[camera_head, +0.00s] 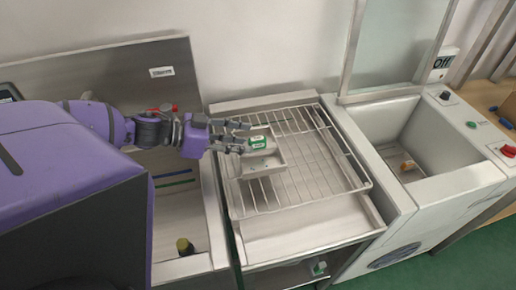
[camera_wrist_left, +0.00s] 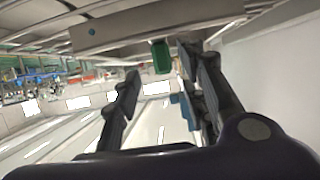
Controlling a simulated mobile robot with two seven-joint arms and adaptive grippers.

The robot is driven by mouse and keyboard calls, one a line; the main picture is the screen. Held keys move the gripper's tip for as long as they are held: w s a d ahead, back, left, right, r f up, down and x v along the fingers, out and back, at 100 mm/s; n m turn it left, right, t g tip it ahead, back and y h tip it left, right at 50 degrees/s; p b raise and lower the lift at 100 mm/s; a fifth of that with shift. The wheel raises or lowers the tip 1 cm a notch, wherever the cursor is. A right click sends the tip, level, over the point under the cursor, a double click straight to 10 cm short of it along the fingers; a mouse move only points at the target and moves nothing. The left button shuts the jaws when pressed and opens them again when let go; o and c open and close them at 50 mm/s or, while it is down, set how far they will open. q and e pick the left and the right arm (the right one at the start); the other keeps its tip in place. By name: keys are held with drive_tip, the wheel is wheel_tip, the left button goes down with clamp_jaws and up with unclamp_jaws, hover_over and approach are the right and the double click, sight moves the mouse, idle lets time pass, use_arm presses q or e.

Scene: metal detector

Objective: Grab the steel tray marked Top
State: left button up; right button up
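A small shallow steel tray (camera_head: 272,163) sits on the wire rack (camera_head: 330,170) in the head view. Green-and-white pieces (camera_head: 258,143) show at its back left; I cannot read a "Top" marking. My left gripper (camera_head: 246,137) is at the tray's left edge, its fingers pointing right and spread apart. In the left wrist view the two fingers stand apart, and nothing is clearly held between them. A green piece (camera_wrist_left: 161,57) shows between the fingertips, near a grey metal wall (camera_wrist_left: 130,32). I cannot tell whether a finger touches the tray. My right gripper is not in view.
Left of the rack is a deep steel basin (camera_head: 182,225) with a dark, yellowish-topped object (camera_head: 184,246) in it. On the right is a pale machine with a hollow (camera_head: 415,140) holding a small brown item (camera_head: 407,165). The rack's right part is clear.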

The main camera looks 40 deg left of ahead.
sight(257, 142)
use_arm(q)
drive_tip(key=x, duration=0.2)
drive_tip(key=b+x, duration=0.1)
drive_tip(key=x, duration=0.2)
drive_tip(key=shift+w+f, duration=0.35)
clamp_jaws()
drive_tip(key=shift+r, duration=0.1)
